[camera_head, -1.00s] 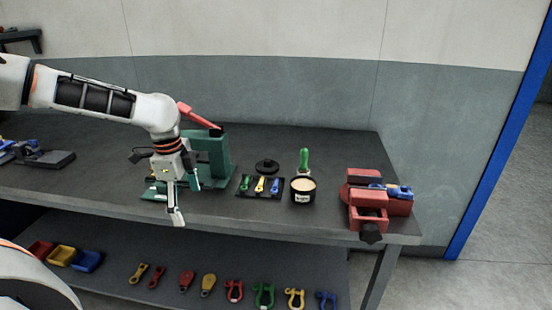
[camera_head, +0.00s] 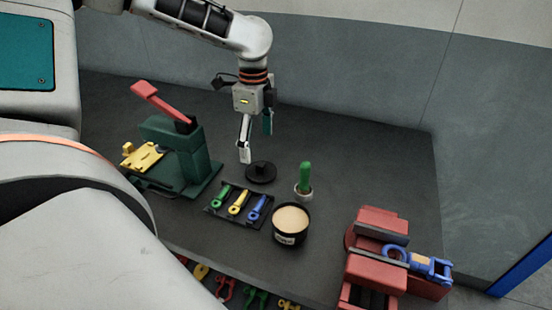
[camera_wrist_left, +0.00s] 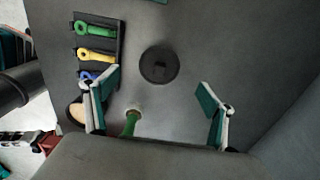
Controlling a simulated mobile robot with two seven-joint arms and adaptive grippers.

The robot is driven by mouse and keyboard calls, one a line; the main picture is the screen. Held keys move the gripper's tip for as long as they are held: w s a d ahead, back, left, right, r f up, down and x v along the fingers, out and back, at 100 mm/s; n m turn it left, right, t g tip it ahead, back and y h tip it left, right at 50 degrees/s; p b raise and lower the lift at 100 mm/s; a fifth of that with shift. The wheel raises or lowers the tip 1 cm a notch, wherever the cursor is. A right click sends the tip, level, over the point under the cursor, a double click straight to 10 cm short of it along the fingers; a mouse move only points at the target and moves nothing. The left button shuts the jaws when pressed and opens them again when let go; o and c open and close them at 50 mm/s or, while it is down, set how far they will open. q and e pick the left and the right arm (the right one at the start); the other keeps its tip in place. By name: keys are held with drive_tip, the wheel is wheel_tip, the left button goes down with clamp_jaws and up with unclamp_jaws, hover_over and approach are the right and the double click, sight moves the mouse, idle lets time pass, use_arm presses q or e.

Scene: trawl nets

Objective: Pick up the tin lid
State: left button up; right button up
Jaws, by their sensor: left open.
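The tin lid (camera_head: 261,173) is a dark round disc with a small knob, lying flat on the dark workbench. It also shows in the left wrist view (camera_wrist_left: 159,66), ahead of the fingers and between their lines. My left gripper (camera_head: 256,143) is open and empty, pointing down above and just behind the lid; in the wrist view its two teal-padded fingers (camera_wrist_left: 158,108) are spread wide. The open tin (camera_head: 291,224), black with a pale filling, stands in front and to the right of the lid. My right gripper is not in view.
A green press with red lever (camera_head: 186,150) stands left; a red vise (camera_head: 372,262) holding a blue shackle (camera_head: 420,262) is front right.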

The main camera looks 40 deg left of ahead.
sight(261, 164)
use_arm(q)
drive_tip(key=shift+s+d+f+b, duration=0.1)
drive_tip(key=shift+f+b, duration=0.05)
drive_tip(key=shift+f, duration=0.6)
drive_tip(key=shift+s+f+b, duration=0.1)
drive_tip(key=shift+f+b, duration=0.05)
drive_tip(key=shift+f, duration=0.55)
drive_tip(key=f, duration=0.4)
drive_tip(key=shift+w+d+f, duration=0.1)
drive_tip(key=shift+w+d, duration=0.2)
drive_tip(key=shift+f, duration=0.3)
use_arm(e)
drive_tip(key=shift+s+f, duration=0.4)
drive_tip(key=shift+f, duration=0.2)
use_arm(q)
drive_tip(key=shift+c, duration=0.4)
